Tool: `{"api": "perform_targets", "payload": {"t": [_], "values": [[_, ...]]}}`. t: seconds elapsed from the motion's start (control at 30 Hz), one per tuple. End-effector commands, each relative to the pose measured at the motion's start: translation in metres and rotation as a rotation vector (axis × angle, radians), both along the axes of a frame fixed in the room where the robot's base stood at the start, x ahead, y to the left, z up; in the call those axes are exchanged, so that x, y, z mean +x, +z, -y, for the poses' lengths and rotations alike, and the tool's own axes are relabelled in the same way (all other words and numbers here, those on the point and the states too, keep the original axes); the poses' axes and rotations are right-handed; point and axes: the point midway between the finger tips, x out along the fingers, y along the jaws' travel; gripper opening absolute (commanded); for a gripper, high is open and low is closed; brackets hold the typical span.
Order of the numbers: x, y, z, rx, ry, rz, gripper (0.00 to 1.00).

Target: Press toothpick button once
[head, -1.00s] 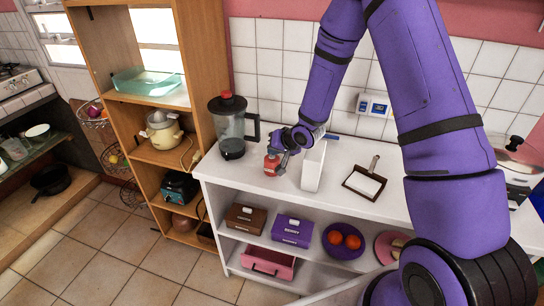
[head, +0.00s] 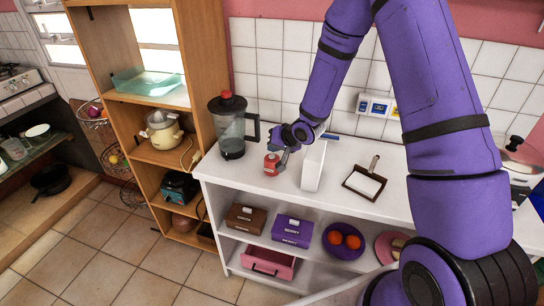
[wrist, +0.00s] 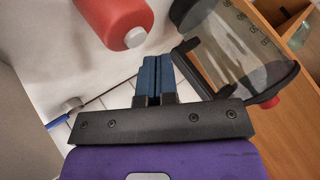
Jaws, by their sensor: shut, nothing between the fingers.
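A red toothpick dispenser (head: 271,164) stands on the white counter, between the blender and a tall white holder. In the wrist view the red dispenser (wrist: 108,18) is at the upper left, with a pale round button (wrist: 135,37) on its end. My gripper (wrist: 153,62) is shut and empty, its blue fingers together beside the button and apart from it in that view. In the head view my gripper (head: 286,153) is just above and to the right of the dispenser. The button is hard to make out there.
A blender (head: 232,128) stands to the left; its jug (wrist: 235,50) is close to the fingers in the wrist view. The white holder (head: 314,166) is close on the right. A framed board (head: 364,183) lies further right. The counter front is clear.

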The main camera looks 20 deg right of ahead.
Motion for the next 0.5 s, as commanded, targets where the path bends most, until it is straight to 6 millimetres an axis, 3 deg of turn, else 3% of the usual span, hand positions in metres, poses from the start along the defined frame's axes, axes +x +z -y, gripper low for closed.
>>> {"api": "perform_targets", "payload": {"t": [0.33, 0.5], "values": [[0.000, 0.002, 0.000, 0.000, 0.000, 0.000, 0.00], [0.000, 0.015, 0.000, 0.001, 0.000, 0.001, 0.00]]}}
